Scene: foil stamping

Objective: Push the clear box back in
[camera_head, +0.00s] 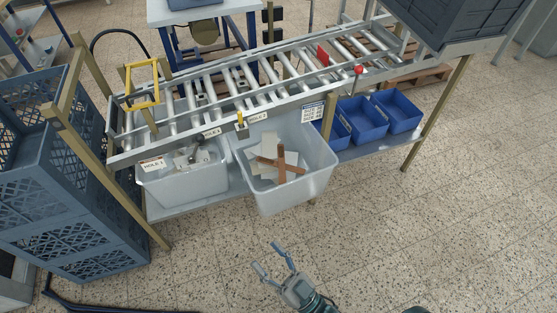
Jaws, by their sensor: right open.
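Two clear, whitish boxes sit on the shelf under the roller conveyor. The right clear box (291,196) sticks out past the shelf's front edge and is turned a little; it holds brown and pale flat pieces. The left clear box (182,186) sits further back and holds grey metal parts. My right gripper (272,257) is open and empty, at the bottom middle, in front of the right clear box and apart from it. My left gripper is not in view.
The roller conveyor (230,92) runs above the boxes. Several blue bins (364,122) stand on the shelf (215,198) to the right. Blue-grey crates (70,215) are stacked at the left. The speckled floor (430,230) is clear at front right.

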